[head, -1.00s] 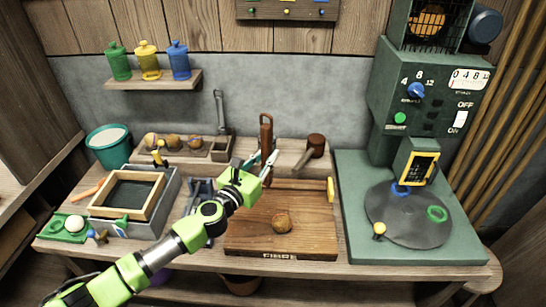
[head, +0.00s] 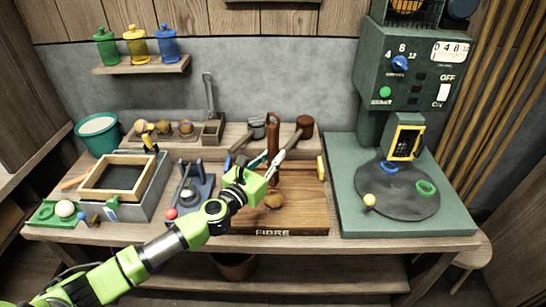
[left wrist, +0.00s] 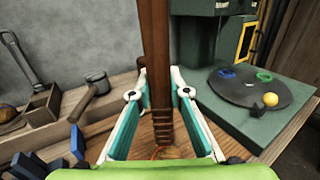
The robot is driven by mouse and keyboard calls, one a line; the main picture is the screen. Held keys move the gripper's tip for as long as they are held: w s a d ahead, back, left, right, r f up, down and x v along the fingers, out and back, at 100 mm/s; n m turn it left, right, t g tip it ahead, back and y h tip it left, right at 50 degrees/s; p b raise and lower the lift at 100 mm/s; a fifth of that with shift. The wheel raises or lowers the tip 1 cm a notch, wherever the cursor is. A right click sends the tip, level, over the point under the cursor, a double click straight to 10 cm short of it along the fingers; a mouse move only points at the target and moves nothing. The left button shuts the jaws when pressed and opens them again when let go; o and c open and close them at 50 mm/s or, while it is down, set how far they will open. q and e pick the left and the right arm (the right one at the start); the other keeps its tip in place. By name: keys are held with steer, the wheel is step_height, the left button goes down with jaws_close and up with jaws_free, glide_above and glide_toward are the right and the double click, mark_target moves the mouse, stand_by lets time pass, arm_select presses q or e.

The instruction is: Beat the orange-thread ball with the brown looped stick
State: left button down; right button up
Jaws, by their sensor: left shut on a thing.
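The brown looped stick (head: 272,132) stands roughly upright in my left gripper (head: 273,166), which is shut on it. In the left wrist view the stick (left wrist: 156,55) rises between the two fingers (left wrist: 160,100); I cannot make out its loop. My right gripper is out of view.
A green machine base with a dark round plate (head: 398,193) stands to the right. Mallets (head: 304,128) lie behind the board. Several balls (head: 163,128) sit in a back tray.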

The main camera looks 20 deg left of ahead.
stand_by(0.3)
arm_select(q)
step_height(320, 180, down, 4)
steer(key=b, duration=0.3)
steer(key=shift+f, duration=0.1)
steer(key=shift+r, duration=0.25)
step_height(320, 180, up, 4)
steer(key=p, duration=0.5)
steer(key=shift+f, duration=0.15)
steer(key=shift+f, duration=0.15)
